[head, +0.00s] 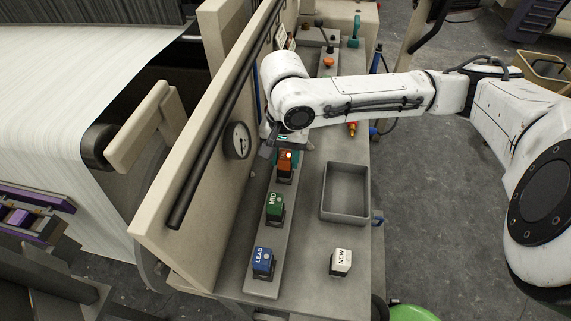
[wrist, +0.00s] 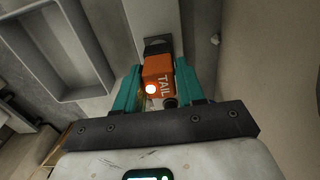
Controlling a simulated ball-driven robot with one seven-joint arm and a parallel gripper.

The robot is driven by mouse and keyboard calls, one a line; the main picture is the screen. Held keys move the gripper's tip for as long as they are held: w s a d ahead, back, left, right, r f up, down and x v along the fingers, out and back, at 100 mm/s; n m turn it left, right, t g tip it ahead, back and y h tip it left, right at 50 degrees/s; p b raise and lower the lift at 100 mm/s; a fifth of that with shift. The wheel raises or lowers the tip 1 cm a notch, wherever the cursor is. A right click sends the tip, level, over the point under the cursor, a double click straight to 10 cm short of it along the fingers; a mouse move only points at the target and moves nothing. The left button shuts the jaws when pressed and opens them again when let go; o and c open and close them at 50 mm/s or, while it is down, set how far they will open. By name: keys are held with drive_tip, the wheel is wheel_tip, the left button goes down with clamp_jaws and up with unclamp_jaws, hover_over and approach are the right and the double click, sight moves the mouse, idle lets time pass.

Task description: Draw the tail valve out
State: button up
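The tail valve is an orange block marked TAIL (wrist: 158,78) with a lit lamp on its face. It sits in the row on the grey rail, behind the green valve, and also shows in the head view (head: 285,166). My gripper (wrist: 158,82) has its two teal fingers on either side of the orange block, with what look like narrow gaps. Contact is not clear. In the head view the wrist hides most of the gripper. The green MID valve (head: 274,207) and blue LEAD valve (head: 263,262) stand nearer on the rail. A white NEW valve (head: 341,262) stands on the bench.
An empty grey tray (head: 345,218) lies right of the rail; it also shows in the wrist view (wrist: 108,75). A beige panel (head: 190,200) with a dark bar and a gauge (head: 237,140) rises close on the left. Bench space between tray and NEW valve is clear.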

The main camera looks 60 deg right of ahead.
drive_tip(key=c, duration=0.5)
drive_tip(key=shift+c, duration=0.2)
drive_tip(key=shift+r+p, duration=0.35)
drive_tip(key=shift+r+p, duration=4.05)
